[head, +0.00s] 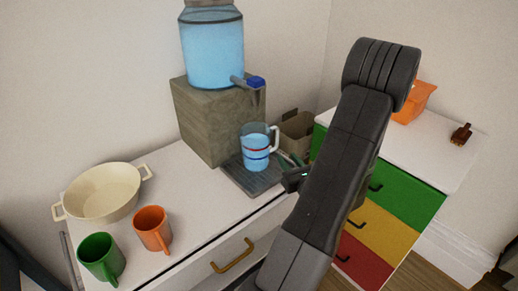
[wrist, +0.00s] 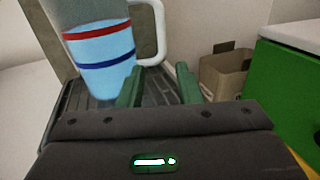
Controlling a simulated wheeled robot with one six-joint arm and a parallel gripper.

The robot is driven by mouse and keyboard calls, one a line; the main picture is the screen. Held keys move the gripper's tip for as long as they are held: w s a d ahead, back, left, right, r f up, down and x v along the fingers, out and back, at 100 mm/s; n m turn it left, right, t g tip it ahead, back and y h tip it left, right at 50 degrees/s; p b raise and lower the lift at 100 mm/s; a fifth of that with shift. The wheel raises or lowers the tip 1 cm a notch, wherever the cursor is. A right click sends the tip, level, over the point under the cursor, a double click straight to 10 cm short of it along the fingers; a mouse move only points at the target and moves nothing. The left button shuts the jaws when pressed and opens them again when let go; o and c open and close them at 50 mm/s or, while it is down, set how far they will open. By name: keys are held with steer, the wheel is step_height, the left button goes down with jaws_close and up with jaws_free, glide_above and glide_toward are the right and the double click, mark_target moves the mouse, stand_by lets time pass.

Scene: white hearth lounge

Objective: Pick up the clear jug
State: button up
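The clear jug (head: 255,147) stands upright on the dark drip tray (head: 247,184) below the dispenser's tap. It holds blue liquid and has a red and a dark blue band. In the wrist view the jug (wrist: 98,50) fills the upper left, its handle on the right side and its top cut off. My gripper (wrist: 160,85) is open, its two green fingers apart with nothing held between them. The fingers point toward the handle side of the jug. In the head view my gripper (head: 293,168) is just right of the jug, partly hidden by my arm.
A water dispenser (head: 212,50) on a grey block (head: 215,120) stands behind the jug. A cardboard box (head: 298,132) is to its right. A cream pot (head: 103,193), an orange mug (head: 152,230) and a green mug (head: 101,258) are at left. A coloured drawer unit (head: 405,205) stands at right.

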mark_target(277, 147)
steer(key=p+x, duration=0.1)
steer(key=x, duration=0.9)
steer(key=shift+d, duration=0.25)
jaws_close()
stand_by(1.0)
